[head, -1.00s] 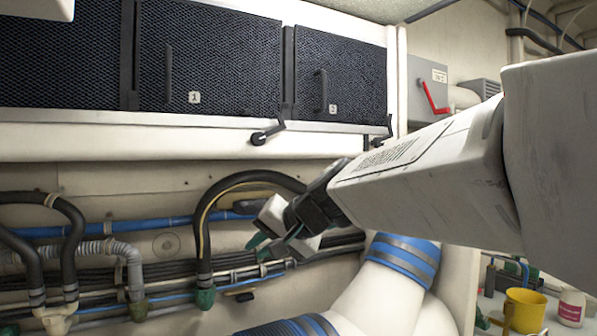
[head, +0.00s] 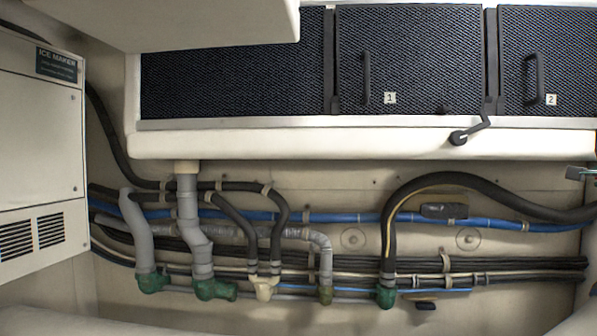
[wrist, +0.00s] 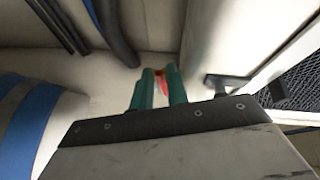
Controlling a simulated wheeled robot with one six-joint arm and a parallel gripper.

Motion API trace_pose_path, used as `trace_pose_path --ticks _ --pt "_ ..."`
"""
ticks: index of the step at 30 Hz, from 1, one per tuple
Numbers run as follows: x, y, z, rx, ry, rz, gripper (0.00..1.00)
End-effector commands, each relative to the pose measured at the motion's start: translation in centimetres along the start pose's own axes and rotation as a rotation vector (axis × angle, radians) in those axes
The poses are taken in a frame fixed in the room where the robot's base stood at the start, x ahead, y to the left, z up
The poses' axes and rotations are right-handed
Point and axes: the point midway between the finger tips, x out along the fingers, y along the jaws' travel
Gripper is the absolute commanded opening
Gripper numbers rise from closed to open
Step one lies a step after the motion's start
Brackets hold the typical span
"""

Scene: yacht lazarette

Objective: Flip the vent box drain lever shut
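In the wrist view my gripper (wrist: 160,78) shows two teal fingers with a narrow gap between them. A red piece (wrist: 162,87) shows in that gap; I cannot tell whether it is the drain lever or whether the fingers touch it. The vent box (head: 350,143), a white housing with dark mesh doors, runs across the top of the head view. A black lever (head: 472,133) sits on its front rail below the doors. In the wrist view a black handle (wrist: 228,81) stands right of the fingers, apart from them. Only a sliver of my gripper shows at the head view's right edge.
Black hoses (head: 440,180), blue pipes and grey drains (head: 200,240) with green fittings run along the wall below the box. An ice maker (head: 40,130) stands at left. A blue-banded white duct (wrist: 25,125) lies left of my fingers in the wrist view.

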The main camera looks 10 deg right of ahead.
Motion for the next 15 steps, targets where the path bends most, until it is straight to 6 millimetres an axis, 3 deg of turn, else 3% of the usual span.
trace_pose_path --ticks 4,13,15 --pt "1.28 0.05 0.06 0.001 -0.001 0.001 0.16" --pt "1.50 -0.01 0.05 -0.001 0.000 0.000 0.16" --pt "1.49 0.00 0.05 -0.001 -0.001 0.000 0.00"
